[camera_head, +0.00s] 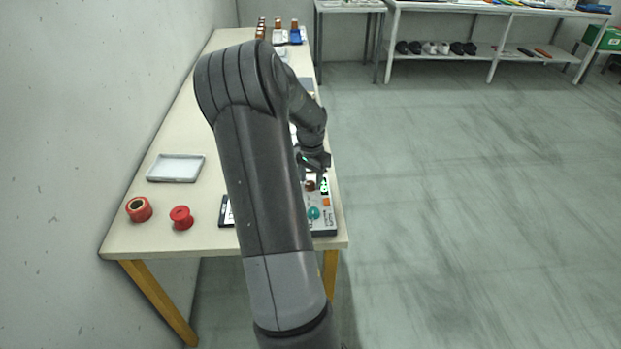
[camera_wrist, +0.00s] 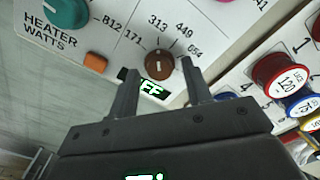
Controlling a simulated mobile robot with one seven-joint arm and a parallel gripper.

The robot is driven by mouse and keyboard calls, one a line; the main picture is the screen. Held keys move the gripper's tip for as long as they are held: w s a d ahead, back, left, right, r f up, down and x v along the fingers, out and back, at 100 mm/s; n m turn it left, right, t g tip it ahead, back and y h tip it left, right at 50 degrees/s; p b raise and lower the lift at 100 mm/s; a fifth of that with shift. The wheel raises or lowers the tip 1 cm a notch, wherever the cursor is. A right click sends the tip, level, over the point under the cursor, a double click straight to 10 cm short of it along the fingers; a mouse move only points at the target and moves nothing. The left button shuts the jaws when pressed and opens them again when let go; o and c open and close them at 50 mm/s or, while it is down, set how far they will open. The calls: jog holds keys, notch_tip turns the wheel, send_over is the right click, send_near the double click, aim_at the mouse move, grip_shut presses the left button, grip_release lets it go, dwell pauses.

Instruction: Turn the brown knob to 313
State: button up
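The brown knob (camera_wrist: 159,64) is on a white panel (camera_wrist: 215,18) in the wrist view, with 171, 313, 449 and 654 printed around it. Its short white mark is nearly upright in the picture, roughly in line with 313; which end points I cannot tell. My gripper (camera_wrist: 160,68) is open, with one fingertip on each side of the knob and gaps visible. In the head view the brown knob (camera_head: 310,186) is small, close below my gripper (camera_head: 318,171). A green-lit display (camera_wrist: 153,88) shows between the fingers, its text partly hidden.
A teal knob (camera_wrist: 68,10) labelled heater watts and an orange button (camera_wrist: 96,62) are on the panel's left. On the table (camera_head: 125,238) are a tray (camera_head: 176,168) and two red spools (camera_head: 181,217). My arm hides the table's middle.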

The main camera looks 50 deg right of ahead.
aim_at(310, 183)
notch_tip(310, 183, up, 11)
jog(key=shift+f, duration=0.1)
dwell(0.6)
jog(key=shift+a, duration=0.1)
dwell(0.4)
jog(key=a+r+n+t, duration=0.1)
jog(key=a+r+n, duration=0.35)
jog(key=a, duration=0.65)
jog(key=a+r+n+t, duration=0.25)
jog(key=a+r, duration=0.35)
jog(key=a, duration=0.6)
jog(key=s+a+n, duration=0.3)
jog(key=s+a, duration=0.1)
jog(key=a, duration=0.2)
jog(key=s+a+r+n+t, duration=0.1)
jog(key=s+a+n, duration=0.2)
jog(key=a, duration=0.3)
jog(key=s+a+n+t, duration=0.1)
jog(key=s+a+n, duration=0.3)
jog(key=s+a, duration=0.1)
jog(key=shift+s+a+r, duration=0.1)
jog(key=shift+a+r, duration=0.1)
jog(key=shift+a, duration=0.25)
jog(key=shift+s+a+r, duration=0.1)
jog(key=shift+a+r, duration=0.05)
jog(key=shift+a, duration=0.3)
jog(key=shift+o, duration=0.5)
